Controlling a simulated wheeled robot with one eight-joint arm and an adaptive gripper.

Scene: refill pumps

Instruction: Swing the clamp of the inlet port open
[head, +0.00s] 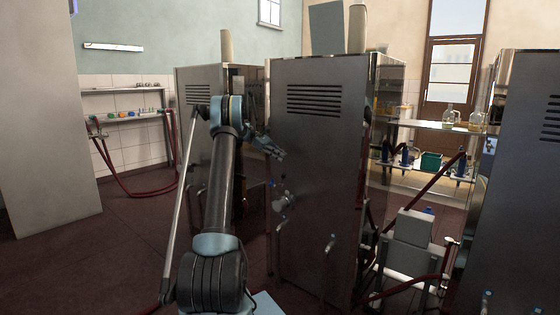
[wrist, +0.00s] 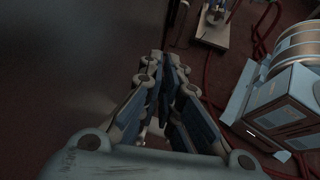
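A steel cabinet (head: 318,180) stands in the middle of the head view. A metal port fitting (head: 286,202) sticks out low on its front near the left edge, with small blue and pale parts above it. It may be the inlet port; its clamp is too small to make out as open or closed. My gripper (head: 275,151) is in front of the cabinet's upper left part, above the fitting and apart from it. In the wrist view my gripper (wrist: 172,65) points down over dark floor, its fingertips close together with nothing visible between them. The fitting is not identifiable there.
A second valve-like fitting (head: 331,245) is lower on the cabinet. The wrist view shows a boxy machine (wrist: 282,103) at right. Dark floor (head: 90,260) is free at left.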

